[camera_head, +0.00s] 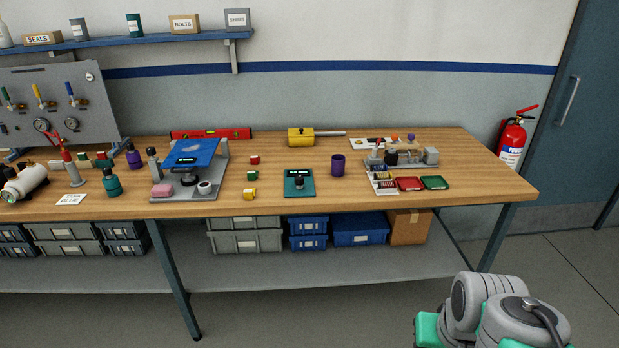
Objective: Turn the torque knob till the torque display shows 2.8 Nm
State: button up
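A small teal unit (307,190) with a dark knob (299,181) and a small lit display (297,173) lies on the workbench, front of centre. The display's digits are too small to read, and I cannot tell for sure that this is the torque knob. Part of my arm shows at the bottom right, away from the bench. My gripper is not in view.
The wooden workbench (440,190) also holds a yellow tool (301,138), a purple cup (338,165), small coloured blocks, and red (409,183) and green (434,182) trays. Bins stand on the shelf below. A fire extinguisher (513,140) hangs at the right. Floor right of the bench is clear.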

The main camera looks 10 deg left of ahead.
aim_at(299, 180)
jog(key=k, duration=0.65)
jog(key=u, duration=0.75)
jog(key=i, duration=2.15)
jog(key=z, duration=0.25)
